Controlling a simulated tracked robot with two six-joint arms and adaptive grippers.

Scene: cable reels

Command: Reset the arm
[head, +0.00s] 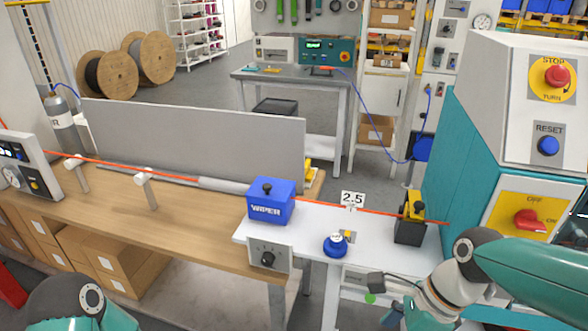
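My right arm (530,270) comes in from the right and bends down at the front of the white bench. A dark part that looks like my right gripper (382,294) is at the bottom, just in front of the bench edge. Its fingers are too small and partly cut off to tell whether they are open or shut. Of my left arm (75,308), only a teal and grey joint shows at the bottom left; my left gripper is out of view. I see nothing held.
An orange cable (120,167) runs through the blue wiper box (270,203) and a black and yellow clamp (411,220). A blue knob (335,245) sits on the white bench (305,222). The teal machine (530,130) with stop and reset buttons stands close at right.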

